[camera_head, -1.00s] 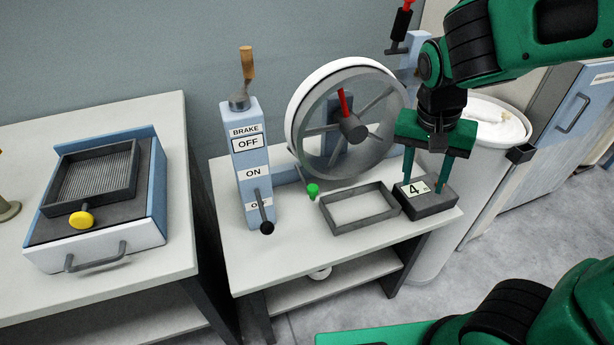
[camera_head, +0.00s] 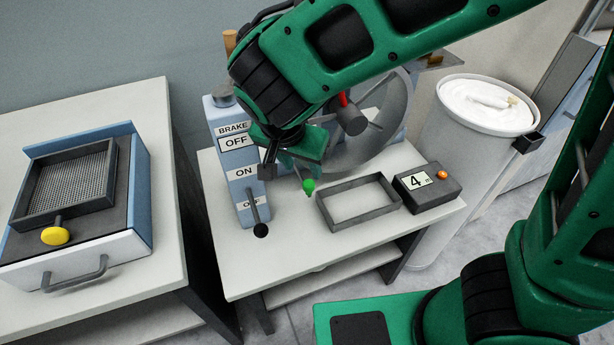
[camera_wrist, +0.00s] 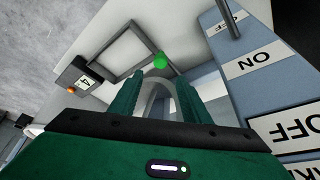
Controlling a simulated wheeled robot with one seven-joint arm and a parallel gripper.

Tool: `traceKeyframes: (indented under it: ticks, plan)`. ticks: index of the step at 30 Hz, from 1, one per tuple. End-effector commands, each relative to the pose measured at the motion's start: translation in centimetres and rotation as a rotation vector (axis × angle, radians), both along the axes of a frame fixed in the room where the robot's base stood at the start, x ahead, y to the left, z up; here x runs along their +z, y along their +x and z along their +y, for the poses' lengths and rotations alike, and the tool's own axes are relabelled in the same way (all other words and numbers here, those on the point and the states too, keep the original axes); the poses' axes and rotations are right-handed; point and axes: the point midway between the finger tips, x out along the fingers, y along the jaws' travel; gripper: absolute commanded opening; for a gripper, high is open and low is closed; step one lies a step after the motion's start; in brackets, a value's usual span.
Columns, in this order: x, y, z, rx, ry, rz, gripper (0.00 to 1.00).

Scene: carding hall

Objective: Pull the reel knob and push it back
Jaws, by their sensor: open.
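The green knob (camera_head: 308,186) stands at the foot of the spoked reel (camera_head: 385,130), on the white table, just left of an empty grey frame. In the wrist view the green knob (camera_wrist: 159,61) shows just beyond the fingertips and between their lines. My gripper (camera_head: 286,168) is open and empty, pointing down in front of the reel and right of the brake post. Its two fingers also show in the wrist view (camera_wrist: 160,80). They appear apart from the knob. My arm hides much of the reel; its red part (camera_head: 342,98) still shows.
The blue brake post (camera_head: 238,170) with a black-tipped lever (camera_head: 260,230) stands close left of my gripper. A grey frame (camera_head: 378,218) and a counter box reading 4 (camera_head: 415,198) lie to the right. A yellow knob (camera_head: 55,236) is on the left unit.

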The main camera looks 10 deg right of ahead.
Motion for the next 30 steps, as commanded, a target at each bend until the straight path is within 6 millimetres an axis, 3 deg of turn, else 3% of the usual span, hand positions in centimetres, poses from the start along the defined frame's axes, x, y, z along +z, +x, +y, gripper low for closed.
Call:
traceKeyframes:
  ticks: [9,15,30]
  plan:
    - [-5.3,1.7,-0.9,0.003,-0.004,0.004,0.43]
    - [-7.5,2.6,-1.3,0.005,-0.004,0.002,0.43]
    - [-8.6,3.0,-1.5,0.005,0.000,0.001,0.41]
